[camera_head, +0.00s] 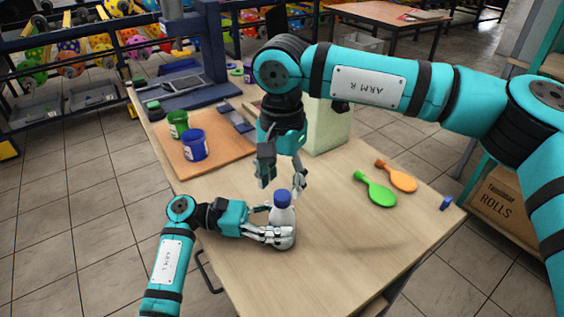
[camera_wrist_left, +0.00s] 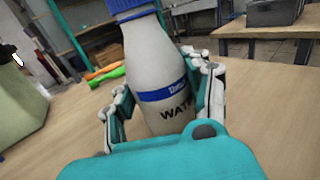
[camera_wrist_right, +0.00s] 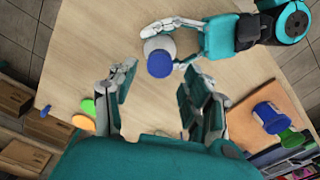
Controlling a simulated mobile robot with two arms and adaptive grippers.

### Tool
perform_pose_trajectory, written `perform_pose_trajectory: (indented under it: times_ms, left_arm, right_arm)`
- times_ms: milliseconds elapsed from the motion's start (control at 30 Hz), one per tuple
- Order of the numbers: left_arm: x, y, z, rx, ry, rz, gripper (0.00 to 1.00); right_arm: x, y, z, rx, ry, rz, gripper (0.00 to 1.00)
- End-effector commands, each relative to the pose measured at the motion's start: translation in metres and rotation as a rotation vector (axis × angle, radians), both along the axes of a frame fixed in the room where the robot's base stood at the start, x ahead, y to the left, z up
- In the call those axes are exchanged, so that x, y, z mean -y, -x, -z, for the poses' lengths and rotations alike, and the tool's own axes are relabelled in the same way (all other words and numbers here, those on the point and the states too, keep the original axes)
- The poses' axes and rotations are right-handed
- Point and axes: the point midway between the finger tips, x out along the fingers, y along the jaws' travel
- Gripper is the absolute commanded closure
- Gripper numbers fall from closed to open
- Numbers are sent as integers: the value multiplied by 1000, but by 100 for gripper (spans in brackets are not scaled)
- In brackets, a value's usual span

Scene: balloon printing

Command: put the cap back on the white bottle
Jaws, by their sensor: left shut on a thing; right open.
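The white bottle (camera_head: 283,218) stands upright near the table's front edge, with its blue cap (camera_head: 282,198) on top. In the left wrist view the bottle (camera_wrist_left: 152,62) shows a blue label band, and only the cap's lower part (camera_wrist_left: 128,5) is in frame. Whether the cap is fully seated cannot be told. My left gripper (camera_head: 273,236) is shut around the bottle's body. My right gripper (camera_head: 282,182) is open, pointing down just above the cap, with its fingers apart. In the right wrist view the cap (camera_wrist_right: 160,63) lies beyond the open fingers, not between them.
A small blue item (camera_head: 446,203) is near the right table edge. A blue jar (camera_head: 194,145) and a green jar (camera_head: 178,124) stand on a brown board (camera_head: 222,147). The table's front right is clear.

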Motion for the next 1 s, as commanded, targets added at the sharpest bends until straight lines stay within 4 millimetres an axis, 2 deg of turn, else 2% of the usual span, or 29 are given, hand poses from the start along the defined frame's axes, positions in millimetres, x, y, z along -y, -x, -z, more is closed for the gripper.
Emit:
perform_pose_trajectory:
  times_ms: [100,233,600,1000]
  left_arm:
    - [0,0,1,0,-1,0,100]
    - [0,0,1,0,-1,0,100]
    - [0,0,1,0,-1,0,100]
    - [0,0,1,0,-1,0,100]
  right_arm:
    - [0,0,17,-1,0,0,50]
    - [0,0,28,-1,1,0,50]
    - [0,0,32,0,0,0,50]
    - [0,0,32,0,0,0,100]
